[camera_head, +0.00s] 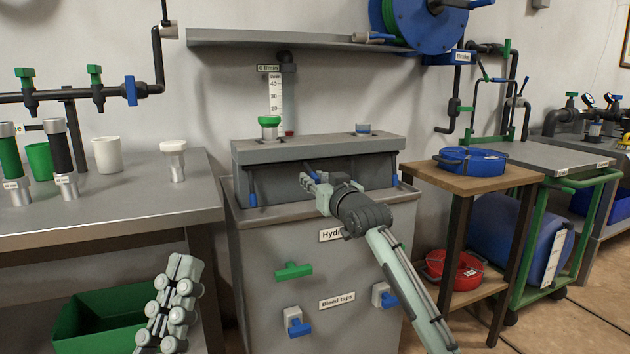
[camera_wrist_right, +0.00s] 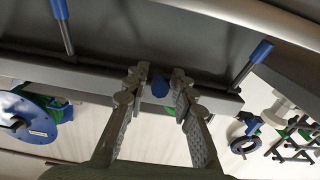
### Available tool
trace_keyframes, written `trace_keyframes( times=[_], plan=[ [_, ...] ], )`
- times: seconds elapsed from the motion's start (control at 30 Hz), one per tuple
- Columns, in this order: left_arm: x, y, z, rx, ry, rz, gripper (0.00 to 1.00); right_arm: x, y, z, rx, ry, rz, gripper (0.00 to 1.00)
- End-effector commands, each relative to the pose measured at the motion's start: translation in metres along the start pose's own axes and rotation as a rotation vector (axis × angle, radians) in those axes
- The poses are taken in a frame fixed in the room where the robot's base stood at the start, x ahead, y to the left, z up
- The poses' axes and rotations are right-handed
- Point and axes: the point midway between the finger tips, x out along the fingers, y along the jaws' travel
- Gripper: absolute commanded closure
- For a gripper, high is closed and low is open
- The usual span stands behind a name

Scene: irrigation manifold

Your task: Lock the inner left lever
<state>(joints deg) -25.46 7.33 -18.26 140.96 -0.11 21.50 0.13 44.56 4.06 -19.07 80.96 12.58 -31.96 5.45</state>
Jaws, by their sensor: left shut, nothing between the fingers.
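A grey manifold box (camera_head: 330,143) tops the cabinet. Blue-tipped levers line its front: one at the left end (camera_head: 252,198), hanging down, and one at the right end (camera_head: 395,181). The inner left lever (camera_head: 311,168) points outward; its blue tip (camera_wrist_right: 160,86) lies between the fingers of my right gripper (camera_wrist_right: 158,95), with small gaps showing beside it. That gripper is open, at the box front in the head view (camera_head: 312,182). Two levers (camera_wrist_right: 62,22) (camera_wrist_right: 252,62) flank it in the wrist view. My left gripper (camera_head: 168,305) is shut and empty, low at left.
A green bin (camera_head: 95,325) stands under the left bench (camera_head: 130,205). The cabinet front carries a green handle (camera_head: 293,271) and two blue taps (camera_head: 297,324) (camera_head: 384,296). A wooden stand (camera_head: 425,178) with a blue coil (camera_head: 470,160) is close on the right. A shelf (camera_head: 290,40) hangs above.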

Motion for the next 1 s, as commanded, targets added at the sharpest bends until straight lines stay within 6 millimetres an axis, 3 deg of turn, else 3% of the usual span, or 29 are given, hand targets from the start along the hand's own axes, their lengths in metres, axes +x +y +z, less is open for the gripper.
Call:
trace_keyframes(
  times=[0.03,0.17,0.57,0.77,1.0],
  plan=[
    [0.0,0.0,0.0,0.0,-0.001,0.0,1.0,0.0,0.0,0.0,0.0,0.0,0.0,0.85],
    [0.0,0.0,0.0,0.0,-0.001,0.0,1.0,0.0,0.0,0.0,0.0,0.0,0.0,1.0],
    [-0.002,0.0,0.001,0.0,0.001,0.0,1.0,0.0,0.0,0.002,0.0,0.004,0.0,1.0],
    [-0.012,-0.004,-0.028,0.011,0.214,-0.002,1.0,0.003,0.0,0.014,0.002,0.088,0.001,1.0],
    [-0.047,-0.006,-0.069,0.038,0.563,0.02,1.0,0.01,0.0,0.029,0.001,0.257,0.002,1.0]
  ],
)
